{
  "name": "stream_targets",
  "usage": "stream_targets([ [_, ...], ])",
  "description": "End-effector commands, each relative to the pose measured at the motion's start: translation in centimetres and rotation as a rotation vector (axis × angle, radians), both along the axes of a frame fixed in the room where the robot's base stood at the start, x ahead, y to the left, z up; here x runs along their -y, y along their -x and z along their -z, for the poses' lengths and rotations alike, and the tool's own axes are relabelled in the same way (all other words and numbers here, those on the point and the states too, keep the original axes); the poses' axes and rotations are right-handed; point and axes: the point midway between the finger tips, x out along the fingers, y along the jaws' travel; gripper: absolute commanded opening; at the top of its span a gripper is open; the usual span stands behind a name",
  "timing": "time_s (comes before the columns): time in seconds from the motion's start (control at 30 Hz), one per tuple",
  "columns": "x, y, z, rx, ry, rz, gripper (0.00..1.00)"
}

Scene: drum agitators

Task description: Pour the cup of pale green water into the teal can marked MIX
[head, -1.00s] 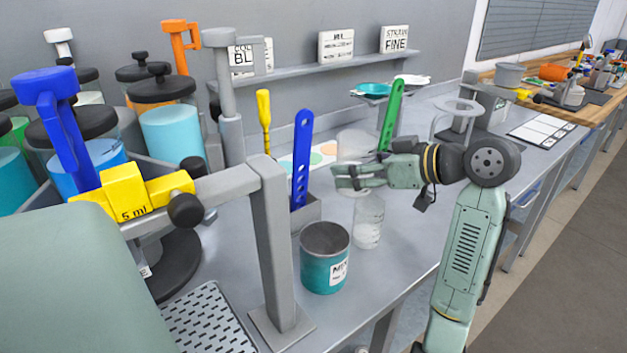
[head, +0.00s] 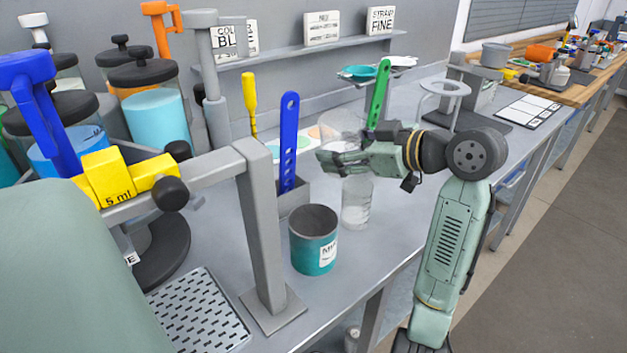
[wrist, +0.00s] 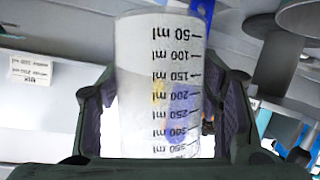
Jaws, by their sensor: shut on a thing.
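The teal can marked MIX (head: 313,252) stands upright and open-topped on the grey bench in the head view. My gripper (head: 335,162) is shut on a clear cup (head: 342,128), above and slightly right of the can and apart from it. The cup leans a little in the head view. In the wrist view the cup (wrist: 158,80) fills the middle between my fingers, its ml scale upside down. A clear marked beaker (head: 356,205) stands on the bench under my gripper, right of the can.
A grey post (head: 263,230) stands left of the can. A blue slotted strip (head: 289,140) rises from a grey holder (head: 292,198) behind the can. A green strip (head: 378,95) is behind my gripper. The bench's front edge is close to the can.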

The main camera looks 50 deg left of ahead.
Motion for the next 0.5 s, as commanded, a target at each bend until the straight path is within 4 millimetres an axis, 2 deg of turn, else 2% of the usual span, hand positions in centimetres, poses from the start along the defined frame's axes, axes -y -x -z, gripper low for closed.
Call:
stream_targets([
  [0.23,0.2,0.6,-0.5,0.116,-0.046,0.001,0.23],
  [0.5,0.5,1.4,0.2,0.241,-0.095,0.001,0.23],
])
